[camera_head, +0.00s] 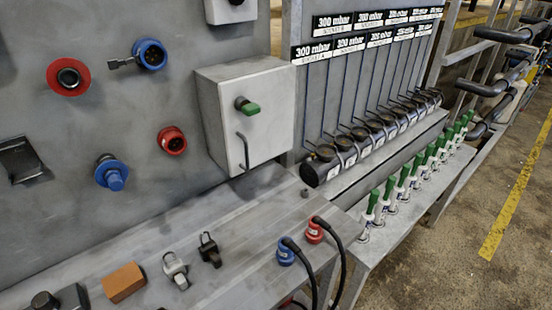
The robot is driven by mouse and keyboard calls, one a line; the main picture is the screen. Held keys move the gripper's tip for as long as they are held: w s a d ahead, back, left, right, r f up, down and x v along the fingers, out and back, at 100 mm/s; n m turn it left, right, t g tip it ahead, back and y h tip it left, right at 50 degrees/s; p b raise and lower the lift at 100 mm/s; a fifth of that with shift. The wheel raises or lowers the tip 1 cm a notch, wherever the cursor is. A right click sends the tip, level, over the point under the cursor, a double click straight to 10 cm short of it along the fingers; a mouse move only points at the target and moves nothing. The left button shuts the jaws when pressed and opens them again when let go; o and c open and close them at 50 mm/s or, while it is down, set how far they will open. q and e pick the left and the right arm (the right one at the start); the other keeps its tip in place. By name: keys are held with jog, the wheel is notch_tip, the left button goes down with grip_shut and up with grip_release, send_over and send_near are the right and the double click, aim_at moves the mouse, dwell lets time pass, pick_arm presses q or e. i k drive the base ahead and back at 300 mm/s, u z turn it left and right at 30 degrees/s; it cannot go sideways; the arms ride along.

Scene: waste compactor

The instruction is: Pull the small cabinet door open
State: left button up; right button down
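The small cabinet (207,112) is a light grey metal box fixed to the grey wall panel, above the bench. Its door (262,92) is the front face and looks shut. The door carries a green knob (249,107) near its upper middle and a thin, bent metal handle (244,150) below the knob. Neither of my grippers shows in the head view, so I cannot see their state or how far they are from the door.
A grey bench (240,235) below holds an orange block (123,282), small clamps and a blue plug (285,254) and red plug (314,232) with black cables. Red and blue sockets (68,77) stick out of the wall. Gauges and green-handled valves (372,203) line the right.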

aim_at(253, 140)
jog(key=k, duration=0.85)
jog(key=u, duration=1)
jog(key=i, duration=0.5)
